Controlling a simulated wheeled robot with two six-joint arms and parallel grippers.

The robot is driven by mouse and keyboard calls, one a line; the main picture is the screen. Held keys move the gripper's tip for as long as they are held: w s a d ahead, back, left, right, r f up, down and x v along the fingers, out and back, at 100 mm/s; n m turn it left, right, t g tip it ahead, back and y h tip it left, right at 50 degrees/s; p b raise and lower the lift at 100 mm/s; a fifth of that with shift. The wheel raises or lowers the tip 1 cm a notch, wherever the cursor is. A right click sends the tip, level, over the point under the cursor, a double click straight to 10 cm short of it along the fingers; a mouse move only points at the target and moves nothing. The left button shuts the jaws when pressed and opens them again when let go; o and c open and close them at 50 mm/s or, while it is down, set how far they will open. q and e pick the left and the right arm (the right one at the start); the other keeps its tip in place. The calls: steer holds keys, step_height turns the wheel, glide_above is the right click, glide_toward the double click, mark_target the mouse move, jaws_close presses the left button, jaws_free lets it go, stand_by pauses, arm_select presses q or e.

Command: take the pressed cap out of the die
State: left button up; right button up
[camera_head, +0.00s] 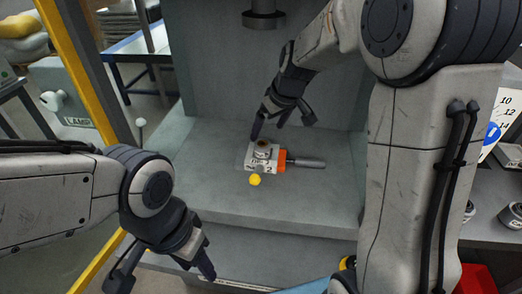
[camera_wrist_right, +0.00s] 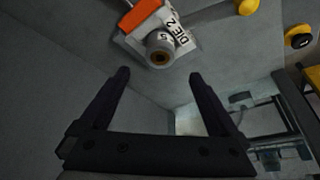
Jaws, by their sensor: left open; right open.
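The die (camera_head: 252,168) is a white block lettered DIE 2, with an orange part (camera_head: 281,160) and a grey handle to its right. It lies on the grey press bed. A small grey cylindrical cap (camera_head: 263,151) stands in the die. In the right wrist view the cap (camera_wrist_right: 160,48) shows a dark brownish centre and a marking on its side. My right gripper (camera_head: 283,130) is open and empty, just above and behind the die. Its fingers (camera_wrist_right: 158,75) point toward the cap, apart from it. My left gripper (camera_head: 160,278) is open and empty at the lower left.
A yellow knob (camera_head: 255,180) sits in front of the die. The press ram (camera_head: 263,18) hangs overhead at the back. A yellow post (camera_head: 82,75) stands on the left. The press bed (camera_head: 215,190) is otherwise clear. Round grey parts (camera_head: 512,214) lie on the right-hand table.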

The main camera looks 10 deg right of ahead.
mark_target(264, 144)
steer(key=x, duration=0.3)
steer(key=shift+f, duration=0.4)
steer(key=shift+s+x, duration=0.2)
steer(key=shift+x, duration=2.55)
steer(key=shift+d+f, duration=0.15)
steer(key=shift+f, duration=0.05)
jaws_close()
